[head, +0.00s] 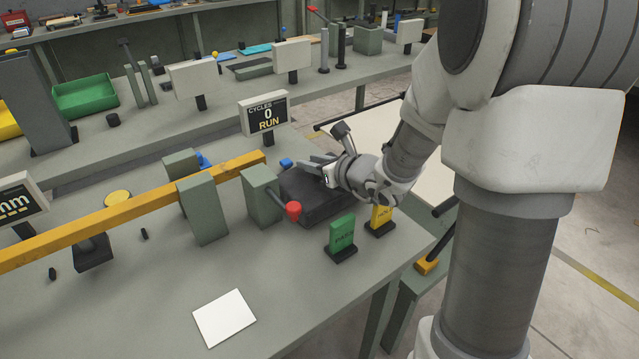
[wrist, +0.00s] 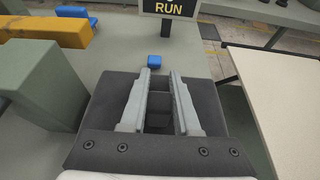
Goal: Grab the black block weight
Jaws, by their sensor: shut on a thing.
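My gripper (head: 313,165) is over the block, seen side-on in the head view. In the wrist view my gripper's (wrist: 160,73) two grey fingers are a short way apart, with dark material between them. It is shut on the block. The exact contact with the fingers is hidden, and I cannot tell whether the block is clear of the bench.
A post with a red-knobbed lever (head: 293,211) is close left of the block. Green (head: 341,233) and yellow (head: 382,215) tags stand in front. A small blue block (head: 286,163) and the RUN sign (head: 265,115) are behind. A long yellow bar (head: 130,213) extends left.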

